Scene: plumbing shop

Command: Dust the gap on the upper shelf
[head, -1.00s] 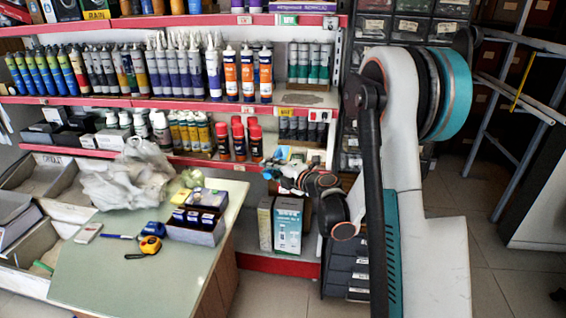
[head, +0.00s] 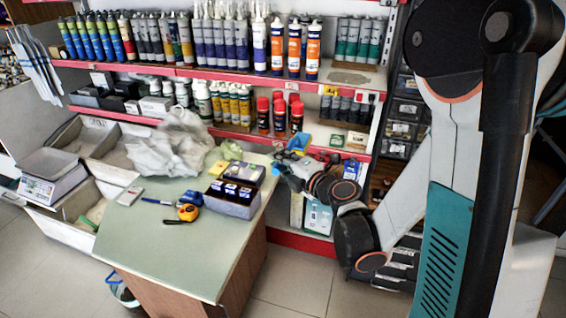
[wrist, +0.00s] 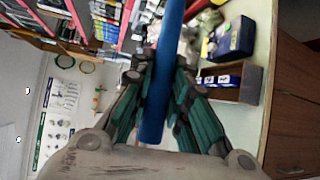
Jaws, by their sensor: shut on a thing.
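My gripper (head: 288,172) is in front of the shelf rack, right of the table, below the upper shelf. In the wrist view its teal fingers (wrist: 160,100) are shut on a long blue handle (wrist: 158,95). A blue and yellow piece (head: 299,142) shows just above the gripper in the head view; I cannot tell for sure whether it is the held tool's end. The upper shelf (head: 225,74) has a gap with a grey dusty patch (head: 350,78), in front of the green-labelled cartridges (head: 357,42) and right of the orange cartridges (head: 294,48). The gripper is apart from this patch.
Red-capped cans (head: 279,114) and dark jars (head: 345,106) stand on the shelf below. The table (head: 150,245) holds a crumpled plastic bag (head: 170,145), a box of small blue packs (head: 232,203) and a tape measure (head: 188,212). Floor is free in front.

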